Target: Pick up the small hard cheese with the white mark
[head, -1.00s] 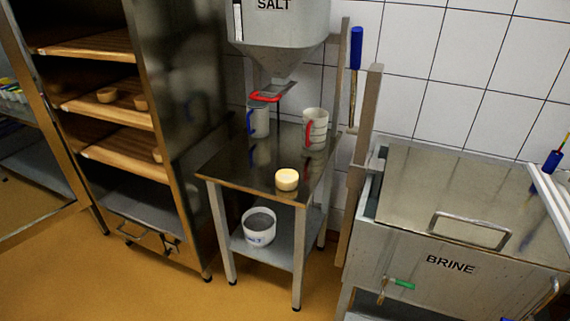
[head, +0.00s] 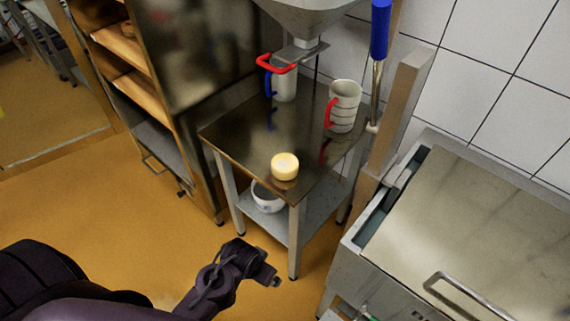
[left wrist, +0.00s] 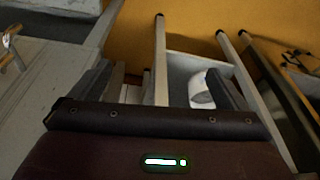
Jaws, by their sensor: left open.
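A small round pale-yellow cheese (head: 285,166) sits near the front corner of the dark metal table (head: 240,130) in the head view. A faint pale patch shows on its top, but I cannot make out a clear mark. My left gripper (head: 266,276) is in front of the table and lower in the picture, apart from the cheese and empty. In the left wrist view its two fingers (left wrist: 165,85) stand wide apart, with table legs and the lower shelf beyond them. The cheese is not seen in that view. My right gripper is not in view.
Two measuring jugs, one with a blue handle (head: 283,82) and one with a red handle (head: 343,106), stand at the table's back under the salt hopper (head: 310,12). A white bucket (head: 267,197) is on the lower shelf. A steel brine tank (head: 470,220) is on the right, shelving on the left.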

